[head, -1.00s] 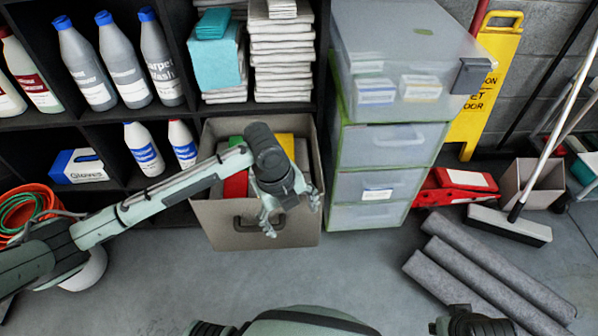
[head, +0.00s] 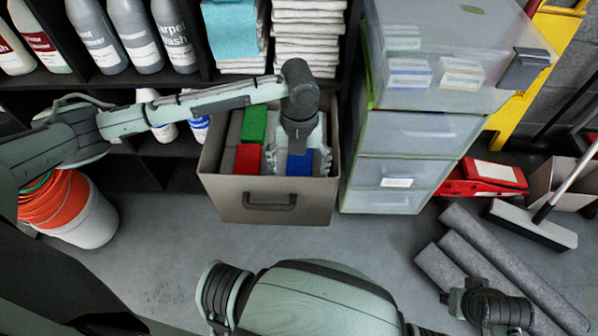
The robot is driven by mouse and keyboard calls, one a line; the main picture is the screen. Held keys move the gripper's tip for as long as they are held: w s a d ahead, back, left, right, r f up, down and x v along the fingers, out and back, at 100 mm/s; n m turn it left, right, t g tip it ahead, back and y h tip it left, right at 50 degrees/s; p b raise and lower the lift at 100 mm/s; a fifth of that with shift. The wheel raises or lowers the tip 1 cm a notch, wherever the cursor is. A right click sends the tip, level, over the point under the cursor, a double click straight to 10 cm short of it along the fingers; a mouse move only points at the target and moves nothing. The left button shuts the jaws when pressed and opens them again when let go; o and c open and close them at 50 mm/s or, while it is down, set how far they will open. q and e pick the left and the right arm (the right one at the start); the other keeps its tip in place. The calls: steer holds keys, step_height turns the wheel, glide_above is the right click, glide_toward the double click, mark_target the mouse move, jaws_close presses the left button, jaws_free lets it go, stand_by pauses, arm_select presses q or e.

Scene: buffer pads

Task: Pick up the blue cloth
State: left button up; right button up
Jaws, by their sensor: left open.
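A blue block-like piece (head: 300,164) lies in the grey-brown bin (head: 236,203), at its right side. I cannot tell from its look whether it is cloth. My left gripper (head: 297,158) points down into the bin, its spread fingers on either side of the blue piece; contact is unclear. The gripper and wrist hide part of it. A folded light-blue cloth (head: 232,28) lies on a white stack on the shelf above. A dark part of my right arm shows at bottom right, but its gripper is not seen.
Red (head: 247,158) and green (head: 254,123) pieces sit left of the blue one, beside grey ones. A drawer tower (head: 405,135) stands close right of the bin. An orange-and-white bucket (head: 85,215) stands at left.

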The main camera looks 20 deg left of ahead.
mark_target(299, 169)
arm_select(q)
steer(key=shift+f, duration=0.4)
steer(key=f, duration=0.3)
steer(key=shift+s+a+f, duration=0.15)
steer(key=shift+a+f, duration=0.05)
steer(key=shift+f, duration=0.5)
steer(key=c, duration=1.2)
steer(key=shift+c, duration=0.2)
arm_select(e)
steer(key=shift+d+r, duration=0.1)
steer(key=shift+r, duration=0.45)
